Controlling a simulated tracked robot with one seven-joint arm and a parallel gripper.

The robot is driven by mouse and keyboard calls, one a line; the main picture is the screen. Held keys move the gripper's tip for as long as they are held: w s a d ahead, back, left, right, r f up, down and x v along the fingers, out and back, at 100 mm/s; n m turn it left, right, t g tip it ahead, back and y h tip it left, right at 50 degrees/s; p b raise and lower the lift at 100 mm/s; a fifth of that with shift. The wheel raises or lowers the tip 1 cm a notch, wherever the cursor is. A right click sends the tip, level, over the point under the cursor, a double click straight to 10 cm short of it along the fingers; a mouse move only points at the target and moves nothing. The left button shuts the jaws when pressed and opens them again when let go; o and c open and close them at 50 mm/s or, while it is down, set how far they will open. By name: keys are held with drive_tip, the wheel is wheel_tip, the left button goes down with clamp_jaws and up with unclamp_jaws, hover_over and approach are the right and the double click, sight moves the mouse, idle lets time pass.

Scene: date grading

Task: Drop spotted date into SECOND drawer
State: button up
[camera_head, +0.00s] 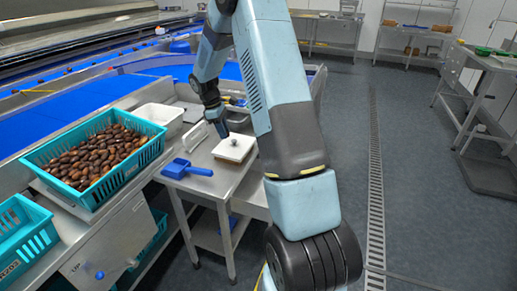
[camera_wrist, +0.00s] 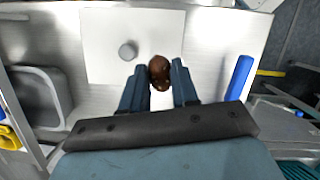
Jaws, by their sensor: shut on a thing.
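My gripper (camera_head: 221,129) is over the small steel table, just left of and above a white square lid with a grey knob (camera_head: 234,147). In the wrist view, my gripper (camera_wrist: 160,70) is shut on a dark brown date (camera_wrist: 159,68), held between the two blue-grey fingers. Pale flecks show on the date, but its spots are too small to tell. The lid (camera_wrist: 100,25) lies under the date, with its knob (camera_wrist: 127,51) to the left. I cannot make out the date in the head view, nor any drawer marked as second.
A teal crate of dates (camera_head: 43,166) stands left, with an empty white tub (camera_head: 160,115) behind it. A blue scoop (camera_head: 187,169) lies on the steel table's front edge. Another teal crate (camera_head: 22,240) is at lower left.

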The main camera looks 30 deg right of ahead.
drive_tip(key=s+d+f+n+t, duration=0.4)
drive_tip(key=s+d+n, duration=0.7)
drive_tip(key=n, duration=0.4)
wheel_tip(320, 180, down, 6)
drive_tip(key=s+a, duration=0.1)
drive_tip(key=shift+s+a, duration=0.2)
drive_tip(key=shift+f, duration=0.1)
drive_tip(key=o, duration=0.8)
drive_tip(key=shift+c, duration=0.2)
